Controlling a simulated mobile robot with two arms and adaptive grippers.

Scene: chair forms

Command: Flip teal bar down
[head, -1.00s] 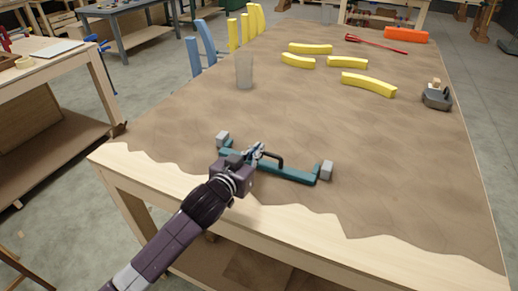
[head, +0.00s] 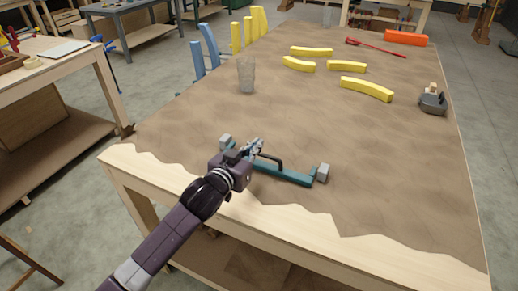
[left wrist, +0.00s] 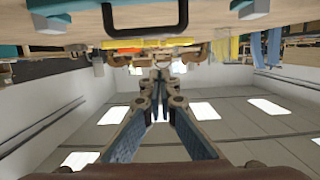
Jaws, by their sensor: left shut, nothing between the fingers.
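The teal bar (head: 290,176) lies low along the near part of the brown-topped table, between two grey end blocks (head: 322,173). A dark handle (head: 270,160) is fixed to it. My left gripper (head: 256,147) is shut and empty, at the left half of the bar, and it hides part of the bar. I cannot tell whether it touches the bar. In the left wrist view, upside down, the closed fingers (left wrist: 161,75) point toward the table edge, with the dark handle (left wrist: 146,30) and grey blocks (left wrist: 248,10) at the top. My right gripper is not in view.
Yellow curved pieces (head: 367,89) lie farther back, with a red tool (head: 375,47) and an orange block (head: 405,38). A translucent cup (head: 246,75) stands at the left, and a grey tool (head: 433,102) at the right edge. The table middle is clear.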

